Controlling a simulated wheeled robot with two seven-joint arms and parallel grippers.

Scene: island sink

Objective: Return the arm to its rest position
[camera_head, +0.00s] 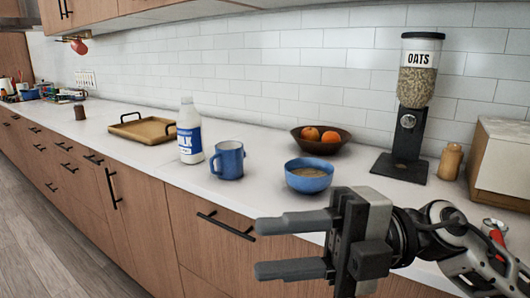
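My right gripper (290,247) is in front of the counter's edge at the lower right. Its two grey fingers point left and are spread apart with nothing between them. My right arm comes in from the lower right corner. A blue bowl (309,181) with light brown contents stands on the counter just behind the gripper and apart from it. My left gripper does not show.
On the white counter (120,165) stand a blue mug (229,160), a milk bottle (189,131), a wooden tray (145,130), a bowl of oranges (321,143) and an oats dispenser (408,110). Drawer handles (226,226) jut out below. The floor (40,230) at left is clear.

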